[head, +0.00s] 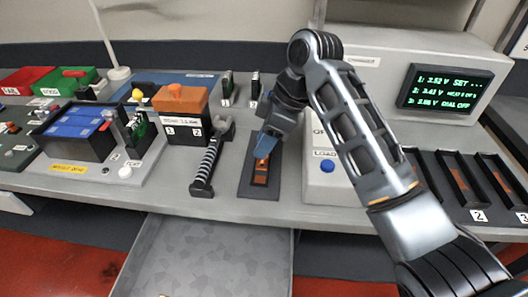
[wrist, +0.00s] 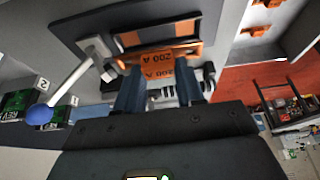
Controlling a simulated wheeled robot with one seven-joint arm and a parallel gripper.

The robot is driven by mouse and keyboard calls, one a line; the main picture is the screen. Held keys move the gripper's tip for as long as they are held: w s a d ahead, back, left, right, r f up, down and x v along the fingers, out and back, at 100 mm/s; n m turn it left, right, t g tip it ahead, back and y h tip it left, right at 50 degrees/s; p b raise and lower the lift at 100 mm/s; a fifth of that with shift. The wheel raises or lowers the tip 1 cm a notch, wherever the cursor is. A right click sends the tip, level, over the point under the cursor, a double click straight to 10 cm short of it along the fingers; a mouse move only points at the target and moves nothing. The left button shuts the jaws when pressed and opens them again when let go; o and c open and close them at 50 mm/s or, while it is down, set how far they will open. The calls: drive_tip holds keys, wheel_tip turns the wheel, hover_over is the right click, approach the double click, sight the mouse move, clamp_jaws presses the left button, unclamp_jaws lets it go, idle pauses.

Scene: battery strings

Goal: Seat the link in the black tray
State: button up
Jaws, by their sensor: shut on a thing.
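My gripper (head: 264,146) points down over the black tray (head: 246,187) in the middle of the bench. In the wrist view my gripper (wrist: 159,92) has its two fingers on either side of an orange link (wrist: 158,68) marked "200 A", and is shut on it. In the head view only a small orange part of the link (head: 263,159) shows below the fingertips, at the tray. Copper-coloured parts show inside the tray. The fingers hide much of the link, so I cannot tell whether it is fully down.
A striped-handled tool (head: 206,165) lies left of the tray. A grey box with a blue button (head: 327,167) stands close on the right. An orange-topped block (head: 181,98) and a blue-topped battery box (head: 78,123) are further left. Numbered dark trays (head: 455,182) are at right.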

drive_tip(key=shift+a+f, duration=0.2)
drive_tip(key=shift+f, duration=0.25)
drive_tip(key=shift+f+p, duration=0.35)
drive_tip(key=shift+f, duration=1.3)
drive_tip(key=shift+f, duration=0.1)
drive_tip(key=o, duration=1.1)
drive_tip(key=b+v, duration=0.1)
drive_tip(key=v, duration=1.1)
drive_tip(key=shift+a, duration=0.1)
